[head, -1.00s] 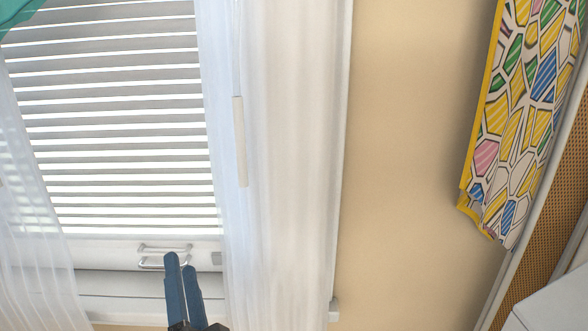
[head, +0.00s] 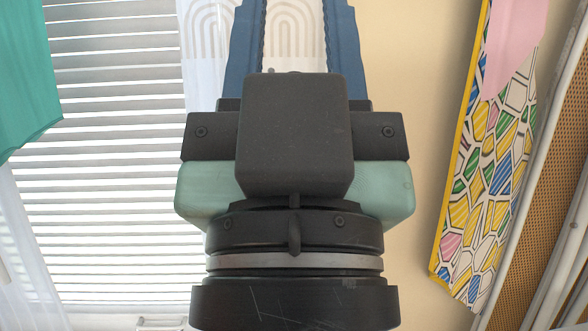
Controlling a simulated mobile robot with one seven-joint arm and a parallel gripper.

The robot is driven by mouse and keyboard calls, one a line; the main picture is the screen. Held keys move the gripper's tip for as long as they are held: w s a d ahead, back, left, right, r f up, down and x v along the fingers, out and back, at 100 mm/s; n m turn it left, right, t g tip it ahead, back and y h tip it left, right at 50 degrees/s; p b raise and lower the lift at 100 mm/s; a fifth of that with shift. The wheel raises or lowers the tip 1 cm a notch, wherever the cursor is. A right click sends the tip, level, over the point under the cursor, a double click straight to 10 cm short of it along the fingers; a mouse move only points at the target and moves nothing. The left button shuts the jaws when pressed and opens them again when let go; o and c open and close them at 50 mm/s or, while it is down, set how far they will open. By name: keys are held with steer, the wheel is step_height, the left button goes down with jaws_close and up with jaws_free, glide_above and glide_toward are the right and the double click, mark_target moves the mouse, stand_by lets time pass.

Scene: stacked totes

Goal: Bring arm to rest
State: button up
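My gripper (head: 293,25) fills the middle of the head view, close to the camera and pointing up. Its two blue fingers run up to the top edge and stand well apart, with only the white curtain showing between them. Nothing is held in the part I can see. The fingertips are cut off by the top edge. The black and pale green gripper body and my wrist hide the centre of the view. No totes are in view.
Behind my gripper are a window with white blinds (head: 110,150), a teal cloth (head: 25,80) at the left, and a beige wall (head: 410,60). A colourful patterned cloth (head: 490,170) hangs at the right beside a perforated brown panel (head: 555,190).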

step_height(320, 180, up, 22)
steer(key=p, duration=1.9)
steer(key=shift+f, duration=0.25)
steer(key=shift+a+f, duration=0.1)
